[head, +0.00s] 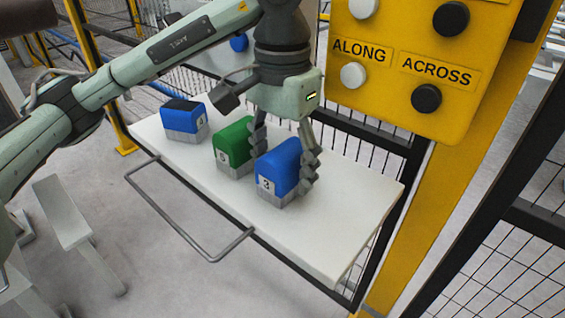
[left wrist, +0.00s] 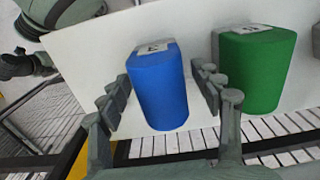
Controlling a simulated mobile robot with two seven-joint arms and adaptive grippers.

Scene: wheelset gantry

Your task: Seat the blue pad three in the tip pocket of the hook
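The blue pad three (head: 279,166) stands upright on its grey base on a white shelf, with a "3" on its front. My left gripper (head: 284,158) reaches down over it, one finger on each side. In the left wrist view the blue pad (left wrist: 158,88) stands between the open fingers (left wrist: 160,80), with a thin gap showing on each side. The hook and its tip pocket are not in view. My right gripper is not in view.
A green pad (head: 234,145) stands close to the left of pad three. Another blue pad (head: 184,121) with a dark top stands farther left. The white shelf (head: 330,225) is bare at its right end. A yellow button box (head: 410,60) hangs close at the right.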

